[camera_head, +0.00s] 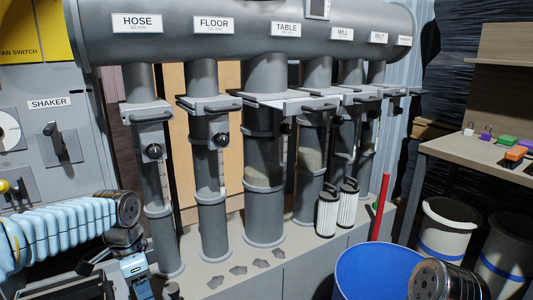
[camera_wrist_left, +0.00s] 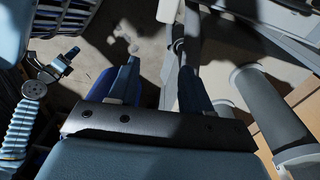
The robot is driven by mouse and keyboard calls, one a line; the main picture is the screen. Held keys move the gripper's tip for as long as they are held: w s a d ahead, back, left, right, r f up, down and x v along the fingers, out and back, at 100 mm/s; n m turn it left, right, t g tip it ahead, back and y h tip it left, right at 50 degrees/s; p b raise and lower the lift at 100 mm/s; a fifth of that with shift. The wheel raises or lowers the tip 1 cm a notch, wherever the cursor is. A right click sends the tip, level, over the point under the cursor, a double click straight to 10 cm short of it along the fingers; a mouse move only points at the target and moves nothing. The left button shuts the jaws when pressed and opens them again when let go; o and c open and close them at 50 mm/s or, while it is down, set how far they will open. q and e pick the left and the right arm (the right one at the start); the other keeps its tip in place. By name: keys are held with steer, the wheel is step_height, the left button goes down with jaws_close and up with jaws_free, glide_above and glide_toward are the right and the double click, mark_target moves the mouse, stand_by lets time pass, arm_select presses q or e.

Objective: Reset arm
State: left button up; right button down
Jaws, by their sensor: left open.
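My left arm (camera_head: 60,230) comes in from the left in the head view, in a light-blue ribbed sleeve that ends at a dark metal joint (camera_head: 128,208). A blue and grey wrist part (camera_head: 135,268) hangs below that joint. In the left wrist view, my left gripper (camera_wrist_left: 157,75) has its two blue fingers apart, with nothing between them. A dark metal joint at the bottom right of the head view seems to be part of my right arm (camera_head: 440,282). My right gripper cannot be made out.
A grey duct manifold with labelled pipes, including HOSE (camera_head: 137,23) and FLOOR (camera_head: 213,25), stands ahead. A blue bin (camera_head: 345,262) is at the bottom, beside a red rod (camera_head: 380,207). A workbench (camera_head: 470,150) with small coloured items is at right, near white bins (camera_head: 450,225).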

arm_select(q)
steer(key=s+d+f+n+h, duration=0.1)
steer(key=d+f+n+h, duration=0.15)
steer(key=d+f, duration=0.65)
steer(key=s+d+f+n+h, duration=0.1)
steer(key=s+d+f+n, duration=0.15)
steer(key=f, duration=1.25)
steer(key=s+d+f+n, duration=0.2)
steer(key=s+f+n, duration=0.2)
steer(key=s+f, duration=0.2)
steer(key=s+d+f+n, duration=0.3)
steer(key=s+f+n, duration=0.1)
steer(key=s+f, duration=0.3)
steer(key=shift+t, duration=0.3)
